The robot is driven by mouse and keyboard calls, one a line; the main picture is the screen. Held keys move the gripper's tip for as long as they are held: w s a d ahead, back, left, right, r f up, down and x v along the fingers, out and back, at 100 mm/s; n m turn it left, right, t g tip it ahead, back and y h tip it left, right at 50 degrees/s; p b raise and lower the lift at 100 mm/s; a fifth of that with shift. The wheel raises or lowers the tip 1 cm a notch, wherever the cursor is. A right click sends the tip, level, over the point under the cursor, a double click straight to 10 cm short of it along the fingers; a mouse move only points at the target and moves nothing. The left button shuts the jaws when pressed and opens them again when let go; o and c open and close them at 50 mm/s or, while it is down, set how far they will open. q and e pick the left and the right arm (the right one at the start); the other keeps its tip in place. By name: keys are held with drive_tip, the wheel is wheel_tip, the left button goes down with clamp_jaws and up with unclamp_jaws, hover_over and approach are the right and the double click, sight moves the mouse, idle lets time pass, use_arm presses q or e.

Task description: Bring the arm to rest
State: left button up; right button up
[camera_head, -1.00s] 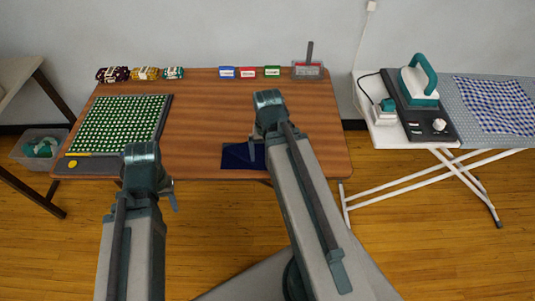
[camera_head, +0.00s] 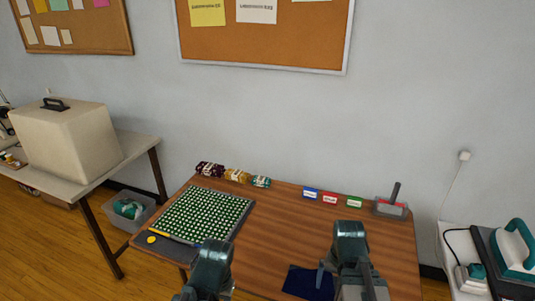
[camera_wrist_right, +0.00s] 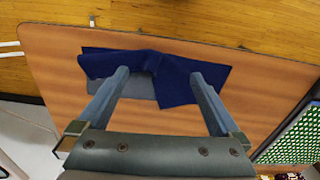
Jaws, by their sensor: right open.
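My right gripper (camera_wrist_right: 158,78) is open in the right wrist view, with its two fingers spread and nothing held between them. A dark blue cloth (camera_wrist_right: 180,82) lies on the wooden table beyond and between the fingers, with a raised fold in its middle. In the head view the cloth (camera_head: 300,281) is at the table's front, partly hidden by my right wrist (camera_head: 350,245). My left wrist (camera_head: 210,265) is at the bottom of the head view, near the table's front left; its fingers are mostly hidden.
The table (camera_head: 275,220) holds a green dotted mat (camera_head: 205,213), yarn bundles (camera_head: 236,175), several small labelled blocks (camera_head: 330,199) and a grey tray (camera_head: 391,208) with an upright handle. A teal iron (camera_head: 518,245) is at right. A side table (camera_head: 140,148) with a beige case (camera_head: 68,140) is at left.

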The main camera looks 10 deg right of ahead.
drive_tip(key=s+a+n+h, duration=0.1)
drive_tip(key=a+n, duration=0.8)
drive_tip(key=a, duration=1.2)
drive_tip(key=shift+s+a+r+p, duration=0.25)
drive_tip(key=shift+r+p, duration=0.05)
drive_tip(key=shift+r, duration=0.05)
